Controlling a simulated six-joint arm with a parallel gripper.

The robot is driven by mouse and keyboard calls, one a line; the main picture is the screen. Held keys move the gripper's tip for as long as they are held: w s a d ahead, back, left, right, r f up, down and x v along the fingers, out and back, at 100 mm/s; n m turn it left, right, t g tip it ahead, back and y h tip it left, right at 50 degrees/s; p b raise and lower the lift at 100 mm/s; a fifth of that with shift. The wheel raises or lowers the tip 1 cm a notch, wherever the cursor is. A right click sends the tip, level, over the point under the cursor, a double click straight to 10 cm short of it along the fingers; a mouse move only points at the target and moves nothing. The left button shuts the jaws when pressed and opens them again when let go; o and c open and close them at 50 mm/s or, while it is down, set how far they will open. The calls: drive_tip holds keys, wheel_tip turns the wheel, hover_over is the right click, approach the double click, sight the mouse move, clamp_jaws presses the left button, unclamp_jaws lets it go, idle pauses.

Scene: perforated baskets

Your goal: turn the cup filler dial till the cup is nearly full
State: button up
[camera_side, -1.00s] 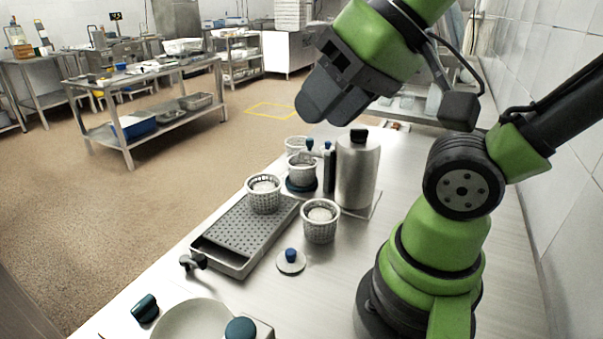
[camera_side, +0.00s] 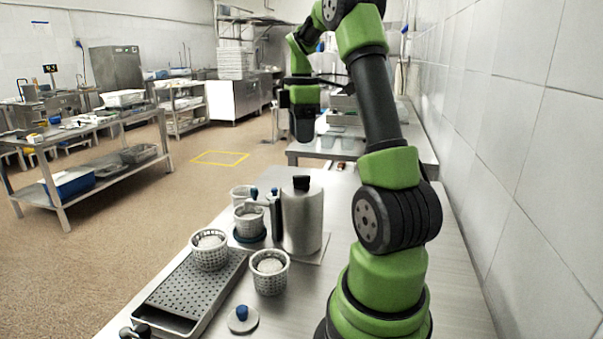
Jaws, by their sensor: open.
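A silver cylinder (camera_side: 303,222) with a black top stands on a plate at the back of the steel bench, and looks like the filler. A dark upright part (camera_side: 276,216) and small blue knobs (camera_side: 254,193) are beside it; I cannot tell which is the dial. A pale perforated cup (camera_side: 249,220) sits on a dark blue round base left of the cylinder. Its fill level cannot be made out. My gripper (camera_side: 303,128) is open, raised beyond the cylinder and pointing down, apart from everything on the bench. Its fingers are small and dark in this view.
A perforated tray (camera_side: 190,292) lies front left with a white basket (camera_side: 209,250) at its far end. Another basket (camera_side: 270,272) and a blue-knobbed lid (camera_side: 242,318) are right of it. A third basket (camera_side: 240,195) stands behind. A tiled wall is at right.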

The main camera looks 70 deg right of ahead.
sight(302, 176)
wheel_tip(302, 176, down, 10)
drive_tip(key=shift+r, duration=0.1)
idle(0.4)
drive_tip(key=shift+c, duration=0.2)
clamp_jaws()
